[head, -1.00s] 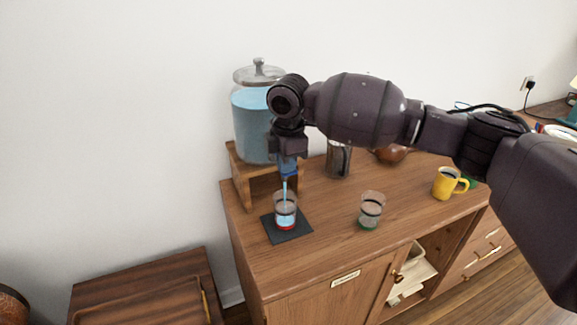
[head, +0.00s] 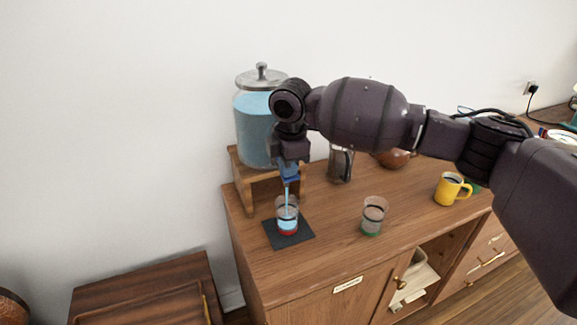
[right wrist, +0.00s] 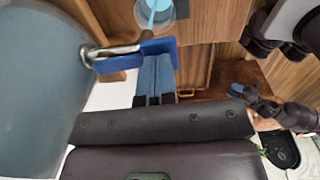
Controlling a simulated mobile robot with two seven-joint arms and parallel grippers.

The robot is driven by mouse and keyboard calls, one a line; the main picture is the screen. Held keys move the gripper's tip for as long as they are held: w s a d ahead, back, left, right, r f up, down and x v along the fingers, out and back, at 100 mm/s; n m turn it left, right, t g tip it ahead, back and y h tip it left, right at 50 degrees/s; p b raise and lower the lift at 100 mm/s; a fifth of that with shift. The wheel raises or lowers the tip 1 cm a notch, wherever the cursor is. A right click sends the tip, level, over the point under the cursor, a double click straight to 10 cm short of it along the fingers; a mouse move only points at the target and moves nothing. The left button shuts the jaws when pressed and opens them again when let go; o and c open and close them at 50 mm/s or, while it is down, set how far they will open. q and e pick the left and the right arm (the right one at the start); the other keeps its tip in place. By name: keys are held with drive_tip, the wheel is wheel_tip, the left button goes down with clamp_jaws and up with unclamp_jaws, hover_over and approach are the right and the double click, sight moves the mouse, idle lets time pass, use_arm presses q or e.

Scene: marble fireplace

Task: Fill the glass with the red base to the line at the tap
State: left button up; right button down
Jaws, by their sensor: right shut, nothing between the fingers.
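The glass with the red base (head: 287,231) stands upright on a dark mat under the tap. A blue stream (head: 287,190) runs into it. The blue water inside seems near or a little below the dark line; I cannot tell exactly. The dispenser (head: 254,135) holds blue liquid. My right gripper (head: 289,172) is shut at the tap, above the glass. In the right wrist view its fingers (right wrist: 155,80) are by the blue tap lever (right wrist: 118,62), with the stream and glass (right wrist: 155,12) beyond. My left gripper (right wrist: 240,90) shows small at the right there; its opening is unclear.
The dark mat (head: 306,232) lies near the cabinet's left edge. A glass with a green base (head: 373,217) stands to the right, and a yellow mug (head: 450,189) farther right. A dark pitcher (head: 341,164) and a brown pot (head: 392,159) stand behind.

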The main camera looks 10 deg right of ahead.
use_arm(q)
drive_tip(key=shift+s+f, duration=0.15)
drive_tip(key=shift+s, duration=0.2)
drive_tip(key=shift+w+r, duration=0.2)
drive_tip(key=shift+w, duration=0.05)
drive_tip(key=shift+w+r, duration=0.2)
drive_tip(key=shift+w, duration=0.1)
drive_tip(key=shift+s+f, duration=0.1)
drive_tip(key=shift+s+f, duration=0.25)
drive_tip(key=shift+s, duration=0.15)
drive_tip(key=shift+w+r, duration=0.1)
drive_tip(key=shift+w, duration=0.05)
idle(0.4)
drive_tip(key=shift+w+r, duration=0.2)
drive_tip(key=shift+w, duration=0.1)
drive_tip(key=shift+s, duration=0.1)
idle(0.3)
drive_tip(key=shift+s+f, duration=0.35)
drive_tip(key=shift+s, duration=0.05)
